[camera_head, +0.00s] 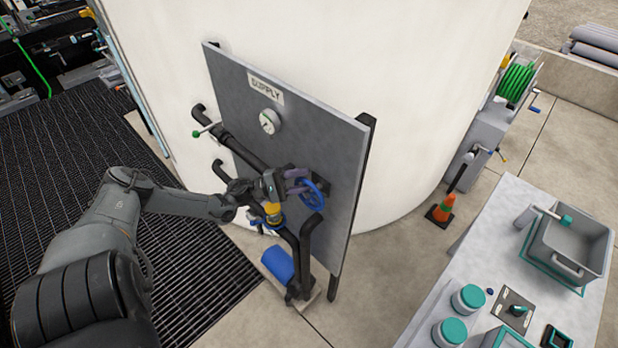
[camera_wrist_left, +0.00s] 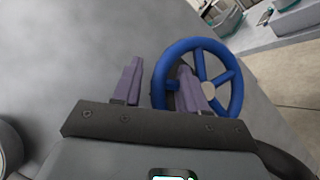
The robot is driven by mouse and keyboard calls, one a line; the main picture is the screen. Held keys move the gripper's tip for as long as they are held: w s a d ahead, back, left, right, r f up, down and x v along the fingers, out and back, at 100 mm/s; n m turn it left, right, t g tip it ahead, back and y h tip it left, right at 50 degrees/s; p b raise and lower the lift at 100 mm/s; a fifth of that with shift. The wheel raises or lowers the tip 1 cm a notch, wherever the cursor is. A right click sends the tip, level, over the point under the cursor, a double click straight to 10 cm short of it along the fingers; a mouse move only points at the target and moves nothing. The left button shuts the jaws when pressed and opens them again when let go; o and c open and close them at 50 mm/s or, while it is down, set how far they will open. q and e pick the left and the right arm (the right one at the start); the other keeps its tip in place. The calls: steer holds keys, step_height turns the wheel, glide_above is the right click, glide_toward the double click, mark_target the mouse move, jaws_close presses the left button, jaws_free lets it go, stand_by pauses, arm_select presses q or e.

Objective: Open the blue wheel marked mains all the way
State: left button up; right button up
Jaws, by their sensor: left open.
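The blue wheel (camera_head: 311,196) is on the pipework at the lower right of the grey supply panel (camera_head: 290,120). In the left wrist view the blue wheel (camera_wrist_left: 235,92) shows its spokes and pale hub. My left gripper (camera_head: 298,180) is at the wheel's left side. In the left wrist view my left gripper (camera_wrist_left: 158,82) is open, with one finger left of the rim and the other overlapping the wheel's inside, so the rim's left part lies between them. I cannot tell whether either finger touches it. No mains marking is readable. My right gripper is not in view.
Dark pipes, a round gauge (camera_head: 269,122) and a green-tipped lever (camera_head: 207,130) are on the panel. A blue motor (camera_head: 278,263) sits below. A table (camera_head: 420,322) with a grey tote (camera_head: 569,247) stands at right. An orange cone (camera_head: 442,209) is on the floor.

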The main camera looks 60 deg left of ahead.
arm_select(q)
steer(key=shift+x, duration=1.05)
steer(key=shift+c, duration=0.2)
jaws_close()
